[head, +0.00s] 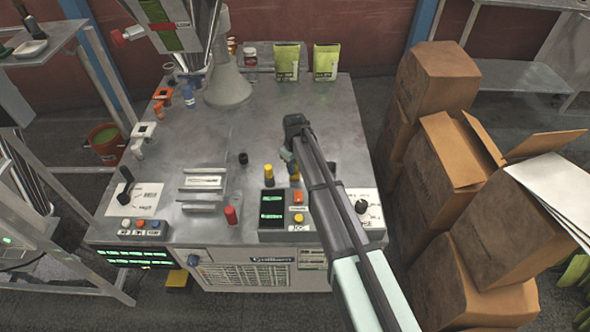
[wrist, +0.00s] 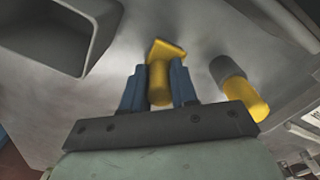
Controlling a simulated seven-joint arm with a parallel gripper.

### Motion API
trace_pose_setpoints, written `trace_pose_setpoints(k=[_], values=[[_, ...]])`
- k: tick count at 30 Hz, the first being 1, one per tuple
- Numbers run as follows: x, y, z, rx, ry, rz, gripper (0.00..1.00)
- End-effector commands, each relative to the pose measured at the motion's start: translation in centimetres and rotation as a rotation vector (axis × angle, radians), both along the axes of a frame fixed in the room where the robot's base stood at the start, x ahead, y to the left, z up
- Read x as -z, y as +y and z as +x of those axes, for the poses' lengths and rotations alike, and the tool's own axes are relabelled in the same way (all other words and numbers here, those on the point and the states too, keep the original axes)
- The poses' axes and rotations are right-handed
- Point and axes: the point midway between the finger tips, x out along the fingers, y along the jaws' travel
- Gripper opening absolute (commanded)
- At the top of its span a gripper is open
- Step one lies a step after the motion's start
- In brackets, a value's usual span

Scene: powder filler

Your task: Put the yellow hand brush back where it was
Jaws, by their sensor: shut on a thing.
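My gripper (wrist: 160,84) has two blue fingers, shut on a yellow piece (wrist: 160,75) between them. I take this to be the yellow hand brush, with a wider, angular end beyond the fingertips. In the head view my gripper (head: 291,163) is over the right part of the metal worktop, mostly covered by my arm. A little yellow shows beside its fingers there, but the brush's full shape is hidden. I cannot tell whether it touches the worktop.
A yellow and dark cylinder (head: 268,173) stands just left of my gripper; it also shows in the wrist view (wrist: 240,90). A control panel (head: 272,206) lies in front. Green pouches (head: 287,62) stand at the back. Cardboard boxes (head: 440,180) are stacked right of the worktop (head: 225,150).

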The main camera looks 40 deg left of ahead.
Motion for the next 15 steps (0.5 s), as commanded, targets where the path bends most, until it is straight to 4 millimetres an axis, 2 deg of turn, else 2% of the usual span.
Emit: trace_pose_setpoints(k=[4, 15], values=[[1.5, 0.0, 0.0, 0.000, 0.000, 0.000, 0.00], [1.8, 0.0, 0.0, 0.000, 0.000, 0.000, 0.00]])
